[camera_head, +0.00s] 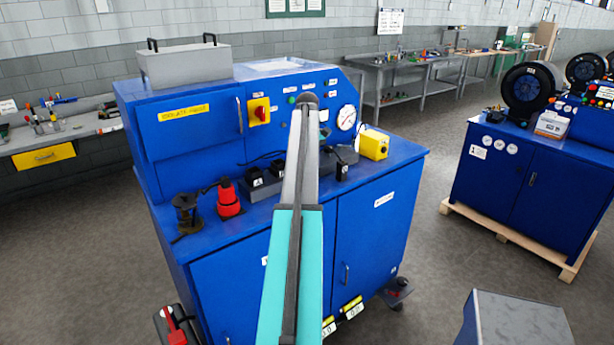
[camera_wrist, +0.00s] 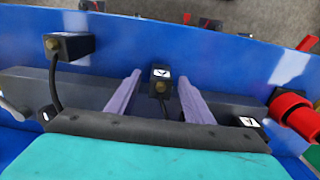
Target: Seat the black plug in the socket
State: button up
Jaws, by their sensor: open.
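In the wrist view my gripper (camera_wrist: 160,76) is open, with its two pale fingers apart. A small black block (camera_wrist: 159,88) with a white label, a brass-coloured round part and a cable shows between the fingers; I cannot tell whether they touch it. Another black block (camera_wrist: 68,45) with a brass-coloured part and a cable is to the left. I cannot tell for sure which is the black plug. A black labelled piece (camera_wrist: 248,122) is partly visible at right. In the head view, black labelled pieces (camera_head: 256,178) stand left of my arm, which hides the middle of the row.
The blue cabinet (camera_head: 375,235) bears a red device (camera_head: 228,198), a dark spool-like thing (camera_head: 186,213) and a yellow box (camera_head: 374,145). Its upright panel with a gauge (camera_head: 346,117) rises behind. A second blue cabinet (camera_head: 520,175) stands at right, with open floor between them.

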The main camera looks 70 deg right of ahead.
jog(key=shift+f, duration=0.9)
grip_shut()
jog(key=shift+r, duration=0.1)
jog(key=shift+r+b, duration=0.7)
jog(key=shift+r, duration=0.75)
jog(key=shift+s+a+r, duration=0.1)
jog(key=shift+a+r, duration=0.1)
jog(key=s+a+r+b, duration=0.1)
jog(key=s+a+b, duration=0.3)
jog(key=s+a, duration=0.6)
jog(key=shift+a+r+b, duration=0.3)
jog(key=shift+a, duration=0.75)
